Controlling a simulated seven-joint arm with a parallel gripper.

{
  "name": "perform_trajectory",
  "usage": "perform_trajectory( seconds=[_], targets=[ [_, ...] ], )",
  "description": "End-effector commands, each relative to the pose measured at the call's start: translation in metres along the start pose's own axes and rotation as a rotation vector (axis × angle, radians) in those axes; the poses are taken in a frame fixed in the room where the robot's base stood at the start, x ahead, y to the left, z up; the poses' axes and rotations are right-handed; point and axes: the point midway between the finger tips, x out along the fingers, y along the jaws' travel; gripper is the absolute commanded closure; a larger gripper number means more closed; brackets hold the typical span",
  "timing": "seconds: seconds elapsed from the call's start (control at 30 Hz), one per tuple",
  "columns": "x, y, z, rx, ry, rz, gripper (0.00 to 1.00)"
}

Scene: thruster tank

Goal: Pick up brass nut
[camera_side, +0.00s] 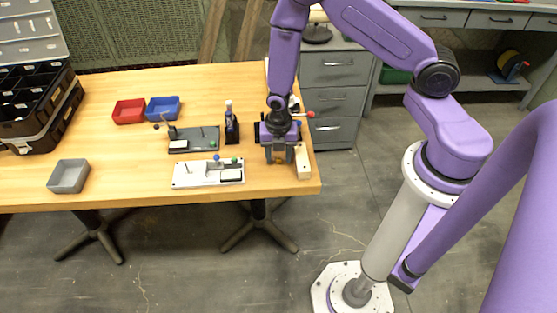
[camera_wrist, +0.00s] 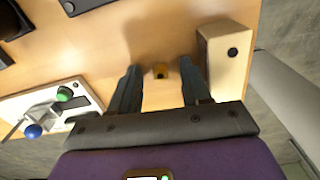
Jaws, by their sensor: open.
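The brass nut (camera_wrist: 160,71) is a small gold-brown piece with a dark hole, lying on the wooden table in the wrist view. My gripper (camera_wrist: 158,64) is open, its two dark fingers pointing down at the table. The nut shows in the gap between the fingertips, apart from both. The wrist view does not make clear how high the fingertips are above the table. In the side view my gripper (camera_side: 279,158) is over the table's right end, and I cannot make out the nut there.
A pale block (camera_wrist: 226,60) with a dark hole stands close to the right finger. A white fixture (camera_wrist: 50,108) with blue and green knobs is to the left. Farther off are a dark fixture (camera_side: 195,145), a bottle (camera_side: 231,125), red (camera_side: 129,111), blue (camera_side: 163,108) and grey (camera_side: 69,176) bins.

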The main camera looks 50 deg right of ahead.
Motion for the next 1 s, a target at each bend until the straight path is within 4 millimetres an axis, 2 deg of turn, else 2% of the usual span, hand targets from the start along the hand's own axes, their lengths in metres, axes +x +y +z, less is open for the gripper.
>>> perform_trajectory(
  seconds=[0.2, 0.23, 0.3, 0.37, 0.77, 1.0],
  targets=[
    [0.001, 0.0, 0.0, 0.0, 0.0, 0.001, 0.53],
    [0.001, 0.0, 0.0, 0.0, 0.0, 0.001, 0.59],
    [0.0, 0.0, 0.0, 0.0, 0.0, 0.001, 0.82],
    [0.0, 0.0, 0.0, 0.0, 0.0, 0.001, 1.0],
    [-0.001, 0.0, 0.0, 0.0, 0.0, 0.001, 1.0],
    [-0.016, 0.001, 0.001, 0.0, -0.001, 0.003, 1.0]
  ],
)
